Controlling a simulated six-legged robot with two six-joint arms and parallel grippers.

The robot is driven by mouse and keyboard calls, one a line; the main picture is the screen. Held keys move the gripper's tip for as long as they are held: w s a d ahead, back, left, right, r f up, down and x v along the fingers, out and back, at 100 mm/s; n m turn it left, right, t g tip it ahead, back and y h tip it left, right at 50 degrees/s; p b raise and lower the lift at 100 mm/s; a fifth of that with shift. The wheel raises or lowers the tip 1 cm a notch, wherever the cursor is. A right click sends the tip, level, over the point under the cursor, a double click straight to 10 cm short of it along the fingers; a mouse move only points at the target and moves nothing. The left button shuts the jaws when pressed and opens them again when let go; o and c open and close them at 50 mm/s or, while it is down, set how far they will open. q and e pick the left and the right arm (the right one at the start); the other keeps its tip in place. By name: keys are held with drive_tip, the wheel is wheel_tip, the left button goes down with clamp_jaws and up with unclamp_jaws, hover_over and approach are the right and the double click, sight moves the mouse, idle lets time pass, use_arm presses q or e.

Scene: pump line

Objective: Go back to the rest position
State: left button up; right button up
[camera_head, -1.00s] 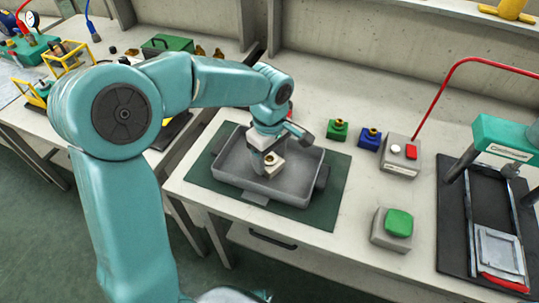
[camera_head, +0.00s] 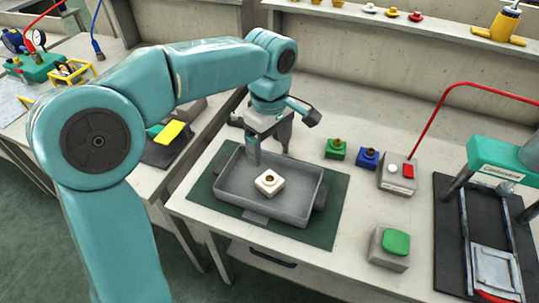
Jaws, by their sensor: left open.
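My left gripper (camera_head: 268,150) is open and empty, above the back edge of a grey tray (camera_head: 229,190). Its two fingers are spread and point down. A white block (camera_head: 269,182) with a brass-coloured fitting on top sits inside the tray, apart from the fingers. The tray stands on a dark green mat (camera_head: 329,220) on the bench. My left arm comes in from the left and covers part of the view. My right gripper is not in view.
A green button box (camera_head: 389,246) is at the front. A press (camera_head: 505,160) stands at the right. A yellow plate (camera_head: 173,132) lies on the left bench.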

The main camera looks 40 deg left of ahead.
use_arm(q)
drive_tip(key=shift+r, duration=0.45)
